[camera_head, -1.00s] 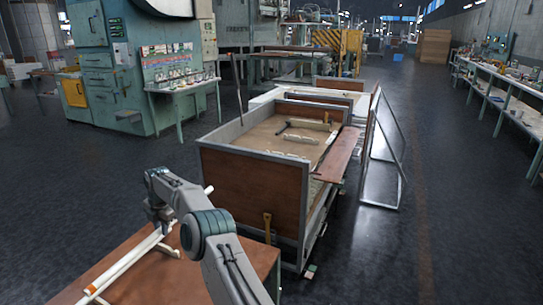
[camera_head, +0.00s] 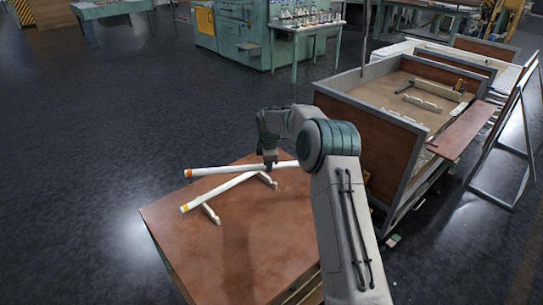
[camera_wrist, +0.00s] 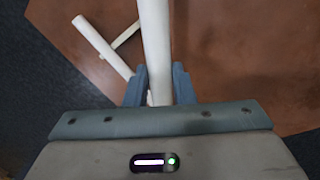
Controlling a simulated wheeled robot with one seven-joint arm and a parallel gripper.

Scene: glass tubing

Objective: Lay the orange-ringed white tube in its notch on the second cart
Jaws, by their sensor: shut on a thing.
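The orange-ringed white tube (camera_head: 222,170) is held by my gripper (camera_head: 269,162) above the brown tabletop, its orange ring at the left end. In the wrist view the tube (camera_wrist: 154,45) runs up from between my gripper's fingers (camera_wrist: 159,90), which are shut on it. A yellow-ringed white tube (camera_head: 217,195) lies on white supports (camera_head: 210,213) on the same top, at an angle to the held one; it also shows in the wrist view (camera_wrist: 100,45). A wooden-walled cart (camera_head: 385,145) stands to the right, with white notched pieces (camera_head: 422,103) inside. Which notch is meant, I cannot tell.
The brown tabletop (camera_head: 240,250) has bare room at the front. A brown board (camera_head: 462,132) lies along the cart's right side, and a metal frame (camera_head: 515,140) leans there. Dark floor (camera_head: 80,150) is open to the left.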

